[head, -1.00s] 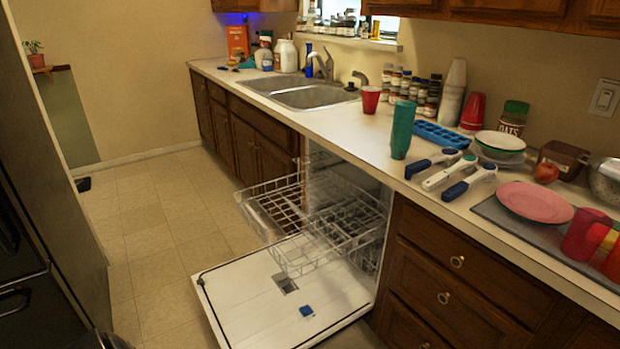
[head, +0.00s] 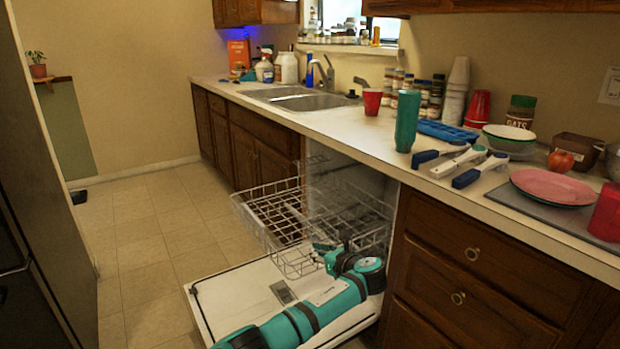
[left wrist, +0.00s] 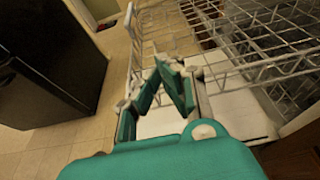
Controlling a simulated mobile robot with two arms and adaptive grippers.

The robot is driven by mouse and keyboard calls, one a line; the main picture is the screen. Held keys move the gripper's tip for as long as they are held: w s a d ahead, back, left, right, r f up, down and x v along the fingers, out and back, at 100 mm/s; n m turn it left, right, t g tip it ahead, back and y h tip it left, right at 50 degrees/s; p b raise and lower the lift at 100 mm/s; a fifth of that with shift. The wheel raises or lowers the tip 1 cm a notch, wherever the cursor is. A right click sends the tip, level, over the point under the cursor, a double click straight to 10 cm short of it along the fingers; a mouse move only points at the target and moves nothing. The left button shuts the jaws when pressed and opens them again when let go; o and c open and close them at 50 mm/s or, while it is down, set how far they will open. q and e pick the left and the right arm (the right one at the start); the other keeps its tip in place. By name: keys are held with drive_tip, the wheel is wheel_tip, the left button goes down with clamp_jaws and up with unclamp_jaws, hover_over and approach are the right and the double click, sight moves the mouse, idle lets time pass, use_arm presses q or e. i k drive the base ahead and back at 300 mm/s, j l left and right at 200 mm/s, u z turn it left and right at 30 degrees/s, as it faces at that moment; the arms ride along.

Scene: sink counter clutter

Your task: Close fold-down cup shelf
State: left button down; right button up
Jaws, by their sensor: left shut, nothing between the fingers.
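The dishwasher's white wire upper rack (head: 265,210) is pulled out over its lowered door. It also shows in the left wrist view (left wrist: 260,70). Wire tines and panels overlap inside it, so I cannot clearly pick out the fold-down cup shelf or tell its angle. My left gripper (head: 328,250) is at the rack's near side, low over the open door. In the left wrist view my left gripper (left wrist: 168,66) has its teal fingers together, empty, beside the rack wires. I cannot tell whether it touches them. My right gripper is out of view.
The lowered dishwasher door (head: 225,300) lies beneath my left arm. Wooden drawers (head: 470,265) stand to the right. The tiled floor (head: 150,240) to the left is clear.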

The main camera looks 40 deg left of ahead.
sight(320, 155)
drive_tip(key=i+j, duration=1.2)
drive_tip(key=j, duration=0.15)
